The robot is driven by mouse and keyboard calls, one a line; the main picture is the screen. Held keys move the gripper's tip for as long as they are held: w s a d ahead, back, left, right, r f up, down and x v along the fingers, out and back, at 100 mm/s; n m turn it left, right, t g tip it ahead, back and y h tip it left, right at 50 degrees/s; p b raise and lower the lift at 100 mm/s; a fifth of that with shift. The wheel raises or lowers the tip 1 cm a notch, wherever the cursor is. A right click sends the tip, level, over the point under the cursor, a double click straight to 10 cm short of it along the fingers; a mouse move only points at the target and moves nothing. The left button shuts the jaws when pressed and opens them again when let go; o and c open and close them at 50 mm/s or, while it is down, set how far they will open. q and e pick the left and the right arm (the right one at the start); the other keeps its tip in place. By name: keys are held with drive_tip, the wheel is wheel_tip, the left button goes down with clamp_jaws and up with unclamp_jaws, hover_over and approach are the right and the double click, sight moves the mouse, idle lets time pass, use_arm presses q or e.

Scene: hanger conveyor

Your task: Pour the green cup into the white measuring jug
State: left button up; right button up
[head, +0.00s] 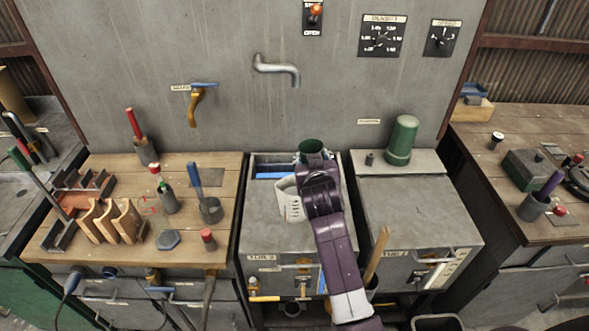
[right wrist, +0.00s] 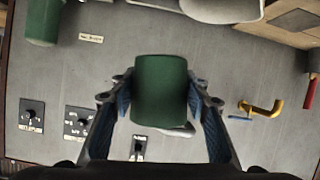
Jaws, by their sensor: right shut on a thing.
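The green cup (head: 312,146) is held at the far end of my right arm, above the back of the left grey tub. My right gripper (head: 314,158) is shut on it. In the right wrist view the cup (right wrist: 160,90) sits between the two fingers of my gripper (right wrist: 158,92), one on each side. What is in the cup does not show. The white measuring jug (head: 289,201) stands on the tub top, just left of my right arm and nearer than the cup. My arm is close beside the jug in the picture. My left gripper is not in view.
A grey faucet (head: 277,69) and a yellow tap (head: 196,103) stick out of the wall behind. A larger green cylinder (head: 402,140) stands on the right tub's back ledge. The wooden bench (head: 190,235) at left holds tools and racks. The right tub's lid (head: 420,210) is mostly clear.

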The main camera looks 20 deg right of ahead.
drive_tip(key=shift+a+f+m+y, duration=0.15)
drive_tip(key=shift+a+m+y, duration=0.1)
drive_tip(key=shift+m+y, duration=0.2)
wheel_tip(320, 180, up, 3)
drive_tip(key=p, duration=0.4)
drive_tip(key=shift+s+a, duration=0.1)
drive_tip(key=shift+f, duration=0.1)
drive_tip(key=shift+f, duration=0.1)
